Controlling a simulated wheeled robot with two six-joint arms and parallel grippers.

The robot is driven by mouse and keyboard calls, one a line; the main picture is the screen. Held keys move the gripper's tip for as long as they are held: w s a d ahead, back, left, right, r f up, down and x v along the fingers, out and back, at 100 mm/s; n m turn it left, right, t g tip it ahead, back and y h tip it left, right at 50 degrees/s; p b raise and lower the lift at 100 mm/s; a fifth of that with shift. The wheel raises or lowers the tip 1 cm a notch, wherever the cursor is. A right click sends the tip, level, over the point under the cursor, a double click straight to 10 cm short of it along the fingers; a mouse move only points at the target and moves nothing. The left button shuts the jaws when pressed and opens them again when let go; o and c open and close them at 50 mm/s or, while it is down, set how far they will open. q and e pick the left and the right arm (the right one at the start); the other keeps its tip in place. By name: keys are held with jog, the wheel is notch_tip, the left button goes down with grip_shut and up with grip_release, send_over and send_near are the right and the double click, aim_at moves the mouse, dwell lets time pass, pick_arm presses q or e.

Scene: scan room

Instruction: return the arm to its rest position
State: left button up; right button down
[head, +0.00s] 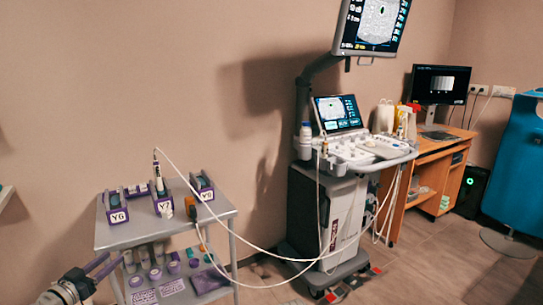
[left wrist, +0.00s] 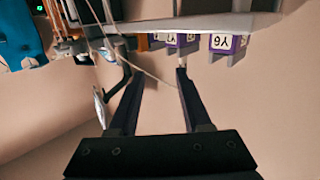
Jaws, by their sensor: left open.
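My left gripper (head: 112,265) is at the lower left of the head view, in front of the grey cart's left side. Its two dark fingers are apart, with nothing between them. The same gripper shows in the left wrist view (left wrist: 155,78), where the scene appears upside down and the spread fingers stand against the plain wall. The purple holder marked Y6 (left wrist: 228,43) is beyond the fingertips there, apart from them. My right gripper is in neither view.
The grey cart (head: 132,237) carries purple holders, including Y6 (head: 116,207) and Y7 (head: 163,204); a probe (head: 157,177) stands in Y7. A white cable (head: 235,238) runs to the ultrasound machine (head: 345,150). A wooden desk (head: 432,160) stands right.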

pick_arm(q)
jog(key=d+f+m+g+h, duration=0.1)
jog(key=d+f+g, duration=0.3)
jog(key=d, duration=0.6)
jog(key=d+f+m+g+h, duration=0.1)
jog(key=d+f+g, duration=0.3)
jog(key=d, duration=0.5)
jog(key=d+f+g+h, duration=0.25)
jog(key=d+f, duration=0.25)
jog(key=d, duration=0.5)
jog(key=s+d+f+g+y, duration=0.35)
jog(key=s+d+y, duration=0.2)
jog(key=s, duration=0.25)
jog(key=s+d+f+g+y, duration=0.3)
jog(key=s+d+f+y, duration=0.15)
jog(key=s+d, duration=0.2)
notch_tip(320, 180, up, 31)
jog(key=a+n+p, duration=0.1)
jog(key=p, duration=3)
jog(key=shift+s+r, duration=0.2)
jog(key=shift+s, duration=0.2)
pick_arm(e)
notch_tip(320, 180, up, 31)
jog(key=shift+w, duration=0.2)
